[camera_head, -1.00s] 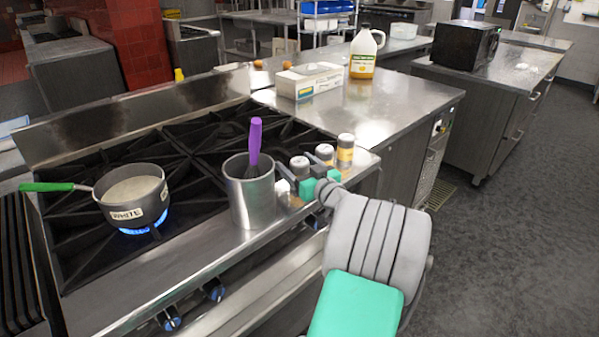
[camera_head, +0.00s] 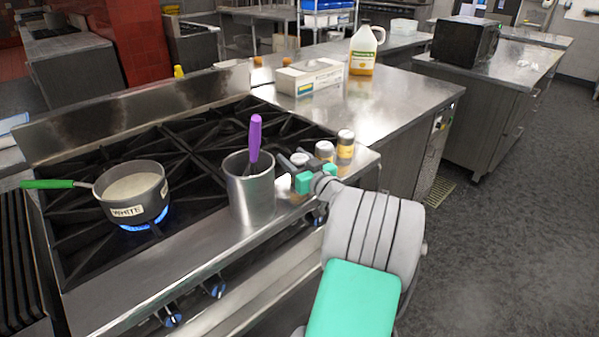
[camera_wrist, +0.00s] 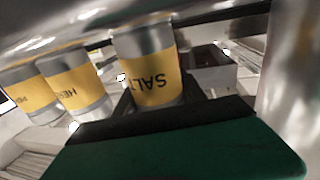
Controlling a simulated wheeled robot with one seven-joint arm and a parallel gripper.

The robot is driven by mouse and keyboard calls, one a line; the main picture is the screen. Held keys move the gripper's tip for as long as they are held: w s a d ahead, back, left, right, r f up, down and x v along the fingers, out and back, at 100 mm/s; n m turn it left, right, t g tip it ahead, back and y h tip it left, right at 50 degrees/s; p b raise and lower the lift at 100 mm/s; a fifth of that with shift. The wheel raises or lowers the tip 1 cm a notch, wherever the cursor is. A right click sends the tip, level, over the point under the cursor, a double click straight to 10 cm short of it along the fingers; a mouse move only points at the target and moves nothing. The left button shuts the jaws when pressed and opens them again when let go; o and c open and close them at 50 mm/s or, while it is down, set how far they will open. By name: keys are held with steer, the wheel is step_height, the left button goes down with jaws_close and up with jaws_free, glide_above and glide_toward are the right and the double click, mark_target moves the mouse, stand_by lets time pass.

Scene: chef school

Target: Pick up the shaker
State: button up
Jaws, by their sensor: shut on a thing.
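A salt shaker with a metal top and a yellow label (camera_wrist: 152,72) is between my gripper's fingers in the wrist view, where its word SALT appears upside down. In the head view its grey top (camera_head: 299,158) shows at the gripper, its lower part hidden by the fingers. My gripper (camera_head: 293,163) is shut on this shaker at the front edge of the stove, right of the metal canister. I cannot tell whether the shaker is off the surface. Two similar shakers, a middle one (camera_head: 324,151) and a right one (camera_head: 345,143), stand just beyond.
A metal canister (camera_head: 250,195) holding a purple-handled utensil (camera_head: 254,138) stands close left of my gripper. A pot (camera_head: 133,193) with a green handle sits over a lit blue flame. A box (camera_head: 309,77) and a jug (camera_head: 363,52) stand on the counter behind.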

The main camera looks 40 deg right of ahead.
jaws_close()
steer(key=shift+r, duration=0.1)
steer(key=shift+r, duration=0.25)
steer(key=s+r, duration=0.1)
steer(key=r, duration=0.2)
steer(key=s+a+r, duration=0.1)
steer(key=s+r, duration=0.1)
steer(key=r, duration=0.1)
steer(key=s+a+r, duration=0.1)
steer(key=r, duration=0.2)
steer(key=shift+s+a, duration=0.2)
steer(key=shift+s, duration=0.2)
steer(key=s+a+r+p, duration=0.1)
steer(key=s+a+r, duration=0.3)
steer(key=s+r, duration=0.3)
steer(key=shift+s+r, duration=0.3)
steer(key=shift+r, duration=0.4)
